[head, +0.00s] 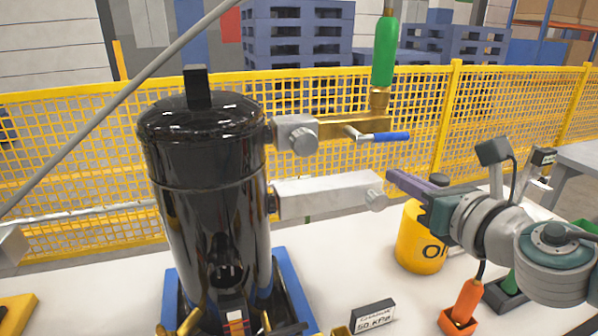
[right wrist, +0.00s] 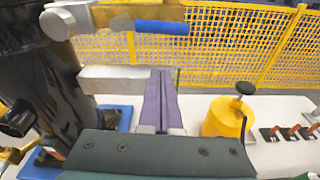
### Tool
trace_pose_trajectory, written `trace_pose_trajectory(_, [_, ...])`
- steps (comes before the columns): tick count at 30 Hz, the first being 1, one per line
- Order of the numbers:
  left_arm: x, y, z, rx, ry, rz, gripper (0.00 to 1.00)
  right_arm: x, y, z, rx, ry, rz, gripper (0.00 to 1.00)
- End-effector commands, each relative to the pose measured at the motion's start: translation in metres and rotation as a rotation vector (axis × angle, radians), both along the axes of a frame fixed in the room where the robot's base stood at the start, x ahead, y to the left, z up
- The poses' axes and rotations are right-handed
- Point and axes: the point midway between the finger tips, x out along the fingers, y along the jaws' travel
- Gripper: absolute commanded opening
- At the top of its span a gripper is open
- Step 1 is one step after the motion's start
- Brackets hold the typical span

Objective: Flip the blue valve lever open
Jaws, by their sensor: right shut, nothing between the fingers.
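The blue valve lever (head: 390,137) points right from the brass valve (head: 345,130) on the upper outlet of the black compressor tank (head: 205,150). Its blue handle lies roughly level, and it also shows near the top of the right wrist view (right wrist: 162,27). My right gripper (head: 393,177) comes in from the right with its purple fingers together and empty. The fingertips (right wrist: 161,74) are below the lever handle and apart from it, close to the end of the lower grey outlet block (head: 325,191). My left gripper is not in view.
A green cylinder (head: 384,52) stands upright above the valve's right end. An orange-handled tool (head: 467,300) and a "50 kPa" sign (head: 374,318) are at the front. A yellow mesh fence (head: 430,125) runs behind.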

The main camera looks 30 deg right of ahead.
Motion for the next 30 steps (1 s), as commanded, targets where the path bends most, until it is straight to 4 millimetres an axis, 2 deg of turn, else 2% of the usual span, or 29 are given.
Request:
trace_pose_trajectory(1, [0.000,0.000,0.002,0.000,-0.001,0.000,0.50,-0.011,0.003,0.001,0.000,0.005,0.003,0.00])
trace_pose_trajectory(6, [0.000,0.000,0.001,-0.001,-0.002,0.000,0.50,-0.039,0.009,0.005,0.001,0.004,0.001,0.00])
trace_pose_trajectory(12, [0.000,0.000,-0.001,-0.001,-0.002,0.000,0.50,-0.058,0.014,0.008,0.001,0.001,0.001,0.00])
trace_pose_trajectory(30, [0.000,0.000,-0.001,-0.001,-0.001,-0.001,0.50,-0.062,0.015,0.009,0.001,0.000,0.000,0.00])
